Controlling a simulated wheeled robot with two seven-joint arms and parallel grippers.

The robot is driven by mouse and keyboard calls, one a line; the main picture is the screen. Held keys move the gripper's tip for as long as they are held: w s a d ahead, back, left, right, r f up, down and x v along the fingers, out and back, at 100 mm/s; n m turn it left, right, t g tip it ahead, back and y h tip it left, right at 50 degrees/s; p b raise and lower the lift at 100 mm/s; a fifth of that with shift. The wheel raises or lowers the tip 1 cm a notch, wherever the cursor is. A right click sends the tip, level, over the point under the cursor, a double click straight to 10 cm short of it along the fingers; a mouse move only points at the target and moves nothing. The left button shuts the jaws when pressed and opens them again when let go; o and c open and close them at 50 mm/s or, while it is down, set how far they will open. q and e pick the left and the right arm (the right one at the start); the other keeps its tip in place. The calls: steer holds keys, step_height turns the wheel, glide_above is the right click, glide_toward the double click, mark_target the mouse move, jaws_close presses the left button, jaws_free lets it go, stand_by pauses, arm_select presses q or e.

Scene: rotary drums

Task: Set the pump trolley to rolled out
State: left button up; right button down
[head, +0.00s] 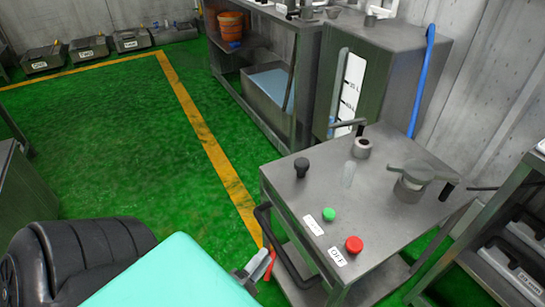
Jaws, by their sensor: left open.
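The pump trolley (325,185) is a grey metal cart at the lower right. Its top carries a black knob, a green button (328,214), a red button (354,244) and valve-like fittings. A black handle bar (279,251) runs along its near left side. My left gripper (257,266) is open beside this handle, its red-tipped end close to the bar. I cannot tell whether it touches the bar. The trolley's wheels are hidden. My right gripper is out of view.
A grey tank (372,75) with a level gauge and a blue pipe stands behind the trolley. A metal bench (224,78) holds pots and a bin. A rack (515,235) stands close on the right. The green floor (120,150) left of the yellow line (207,140) is clear.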

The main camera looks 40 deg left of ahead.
arm_select(q)
steer(key=s+f, duration=0.1)
steer(key=s, duration=0.6)
steer(key=shift+s+d+f, duration=0.15)
steer(key=shift+d, duration=0.05)
